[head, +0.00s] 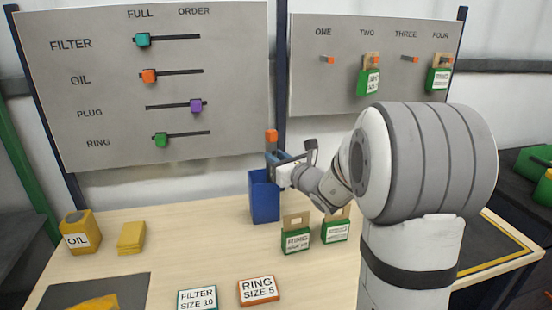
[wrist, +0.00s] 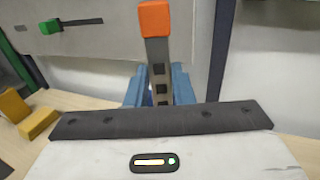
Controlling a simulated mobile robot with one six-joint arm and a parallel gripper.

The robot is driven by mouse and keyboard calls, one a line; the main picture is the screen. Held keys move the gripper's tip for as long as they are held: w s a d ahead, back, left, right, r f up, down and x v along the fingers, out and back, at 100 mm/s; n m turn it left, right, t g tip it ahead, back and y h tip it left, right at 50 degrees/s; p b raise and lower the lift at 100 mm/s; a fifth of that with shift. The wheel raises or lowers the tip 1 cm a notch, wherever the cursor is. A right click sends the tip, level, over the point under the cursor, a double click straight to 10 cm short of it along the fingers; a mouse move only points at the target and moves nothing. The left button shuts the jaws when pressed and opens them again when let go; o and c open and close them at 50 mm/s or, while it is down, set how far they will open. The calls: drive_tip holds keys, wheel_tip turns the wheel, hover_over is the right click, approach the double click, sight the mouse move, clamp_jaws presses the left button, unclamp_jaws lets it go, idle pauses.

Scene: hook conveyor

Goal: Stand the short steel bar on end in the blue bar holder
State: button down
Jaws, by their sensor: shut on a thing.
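The short steel bar (wrist: 158,55) is grey with an orange top end (wrist: 153,18). It stands close to upright in my gripper (wrist: 160,88), which is shut on it. In the head view the orange end (head: 271,136) shows above my gripper (head: 273,163). The blue bar holder (head: 264,198) is a tall open box on the table, directly below my gripper. The bar's lower end is hidden, and I cannot tell whether it is inside the holder or above it.
Two green-labelled tags (head: 296,240) stand right of the holder. A yellow oil can (head: 80,232) and yellow pads (head: 132,238) are at left. FILTER (head: 197,299) and RING (head: 259,291) cards are in front. A slider board (head: 150,85) rises behind.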

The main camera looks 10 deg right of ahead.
drive_tip(key=c, duration=1.2)
unclamp_jaws()
drive_tip(key=shift+o, duration=0.2)
drive_tip(key=v, duration=0.8)
drive_tip(key=shift+b, duration=0.45)
drive_tip(key=shift+r, duration=0.1)
